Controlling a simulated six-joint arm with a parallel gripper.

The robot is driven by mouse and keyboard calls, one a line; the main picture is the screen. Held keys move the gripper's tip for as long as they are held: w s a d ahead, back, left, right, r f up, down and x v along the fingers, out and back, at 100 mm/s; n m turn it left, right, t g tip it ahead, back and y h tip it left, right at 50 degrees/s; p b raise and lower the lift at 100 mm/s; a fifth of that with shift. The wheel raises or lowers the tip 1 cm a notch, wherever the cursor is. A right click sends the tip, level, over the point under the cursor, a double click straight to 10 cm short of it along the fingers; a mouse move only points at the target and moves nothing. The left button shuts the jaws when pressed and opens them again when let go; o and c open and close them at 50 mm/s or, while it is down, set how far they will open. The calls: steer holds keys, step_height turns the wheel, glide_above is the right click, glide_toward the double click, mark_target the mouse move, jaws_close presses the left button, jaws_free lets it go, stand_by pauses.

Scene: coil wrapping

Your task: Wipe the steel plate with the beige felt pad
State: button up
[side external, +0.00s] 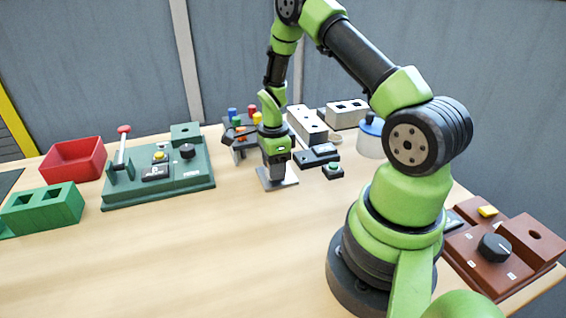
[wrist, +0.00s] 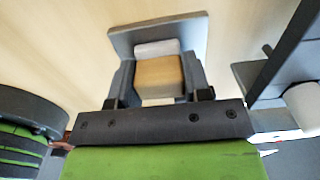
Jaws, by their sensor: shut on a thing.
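The grey steel plate (side external: 290,180) lies on the wooden table near its middle; it also shows in the wrist view (wrist: 196,30), behind the fingers. My gripper (side external: 276,172) points down over the plate. In the wrist view my gripper (wrist: 160,82) is shut on the beige felt pad (wrist: 160,75), with one finger on each side of it. A pale whitish part (wrist: 157,48) shows at the pad's far side. The pad is low over the plate; I cannot tell whether it touches. The fingers hide the pad in the side view.
A dark rack with coloured pegs (side external: 240,132), grey blocks (side external: 307,125) and small switch boxes (side external: 318,156) stand close behind and right. A green panel (side external: 160,178), red bin (side external: 73,160) and green block (side external: 42,208) are left. The front table is clear.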

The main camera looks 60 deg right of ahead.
mark_target(291, 172)
steer(key=shift+w+a, duration=0.95)
steer(key=shift+w, duration=0.05)
steer(key=shift+s+d, duration=2.5)
step_height(291, 172, up, 8)
steer(key=shift+a+r, duration=0.1)
